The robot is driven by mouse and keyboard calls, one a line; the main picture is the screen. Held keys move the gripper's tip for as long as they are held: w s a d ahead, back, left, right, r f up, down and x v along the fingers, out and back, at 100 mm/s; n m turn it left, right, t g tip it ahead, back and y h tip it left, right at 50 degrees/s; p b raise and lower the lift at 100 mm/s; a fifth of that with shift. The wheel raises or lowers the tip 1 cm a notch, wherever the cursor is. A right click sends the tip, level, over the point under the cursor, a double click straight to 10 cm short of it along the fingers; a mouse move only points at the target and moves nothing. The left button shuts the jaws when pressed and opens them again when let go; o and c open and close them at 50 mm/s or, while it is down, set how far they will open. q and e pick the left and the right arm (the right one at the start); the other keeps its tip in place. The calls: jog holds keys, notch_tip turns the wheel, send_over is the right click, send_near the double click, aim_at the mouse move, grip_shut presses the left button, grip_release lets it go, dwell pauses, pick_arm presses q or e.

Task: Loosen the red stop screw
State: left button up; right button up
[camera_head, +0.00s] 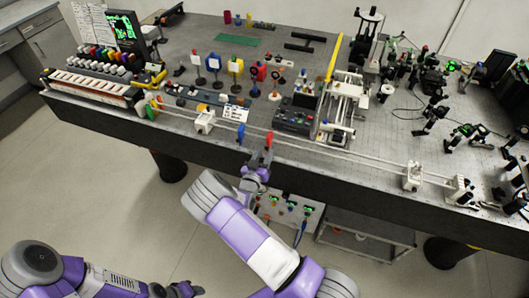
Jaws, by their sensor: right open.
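My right gripper (255,143) is open at the front edge of the bench, just in front of the long white rail (330,153). A blue upright piece (240,132) and a red upright piece (269,138) show at its two sides. I cannot tell whether these are coloured fingertips or separate parts. I cannot tell for sure which red part is the stop screw. My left gripper (186,290) is low at the bottom edge, away from the bench, its jaws unclear.
White carriages stand on the rail at left (205,121) and right (412,176). Behind it are a dark control box (295,121), several optics on posts and a white stage (343,107). A panel with knobs (288,209) and a grey cart (365,238) are below the bench.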

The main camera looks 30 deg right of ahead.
jog(key=shift+w+d, duration=0.45)
jog(key=shift+d, duration=0.1)
grip_shut()
